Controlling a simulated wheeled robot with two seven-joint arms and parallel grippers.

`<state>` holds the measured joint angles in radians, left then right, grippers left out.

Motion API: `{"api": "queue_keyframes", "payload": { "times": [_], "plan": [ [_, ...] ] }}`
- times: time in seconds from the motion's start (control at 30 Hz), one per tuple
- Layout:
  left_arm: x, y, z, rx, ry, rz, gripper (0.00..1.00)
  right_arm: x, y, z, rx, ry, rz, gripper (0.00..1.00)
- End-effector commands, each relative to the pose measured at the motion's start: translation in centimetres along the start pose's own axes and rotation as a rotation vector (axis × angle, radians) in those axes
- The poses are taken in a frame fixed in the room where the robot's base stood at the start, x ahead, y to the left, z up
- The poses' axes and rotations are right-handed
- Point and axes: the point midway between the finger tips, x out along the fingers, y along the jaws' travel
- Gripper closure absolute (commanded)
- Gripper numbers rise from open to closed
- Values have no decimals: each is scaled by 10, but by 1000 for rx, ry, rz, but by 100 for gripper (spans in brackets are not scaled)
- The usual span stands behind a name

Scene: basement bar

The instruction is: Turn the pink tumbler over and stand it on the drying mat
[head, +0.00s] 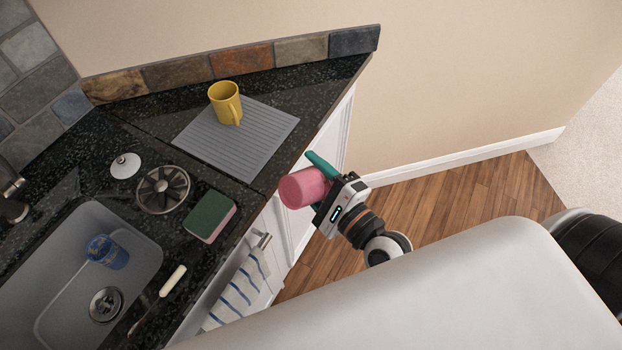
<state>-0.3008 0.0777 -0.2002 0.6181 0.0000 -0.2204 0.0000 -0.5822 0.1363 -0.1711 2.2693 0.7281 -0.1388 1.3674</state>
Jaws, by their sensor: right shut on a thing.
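The pink tumbler (302,188) is in my right gripper (318,183), which is shut on it. The tumbler lies tilted on its side in the air, with a closed-looking round end toward the left. It is in front of the counter edge, to the lower right of the drying mat, and apart from it. The grey ribbed drying mat (205,143) lies on the dark counter. A yellow mug (226,101) stands on the mat's back part with its handle toward the front. My left gripper is out of view.
A green and pink sponge (210,216), a dark finned round item (163,189) and a white knobbed lid (126,166) lie between mat and sink (140,255). A blue cup (107,252) lies in the sink. A striped towel (240,290) hangs at the cabinet front. The mat's front half is clear.

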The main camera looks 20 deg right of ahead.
Motion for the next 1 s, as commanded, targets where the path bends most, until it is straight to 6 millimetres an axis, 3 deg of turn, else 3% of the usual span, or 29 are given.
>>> {"api": "queue_keyframes", "payload": {
  "times": [0.2,0.43,0.63,1.0],
  "plan": [
    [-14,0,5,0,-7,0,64,0,-7,-7,513,0,-2,72],
    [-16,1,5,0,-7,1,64,0,-16,-11,933,1,-3,72],
    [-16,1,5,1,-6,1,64,0,-19,-12,1074,1,-4,72],
    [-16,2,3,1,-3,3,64,0,-19,-12,1080,1,-4,72]
  ]
}}
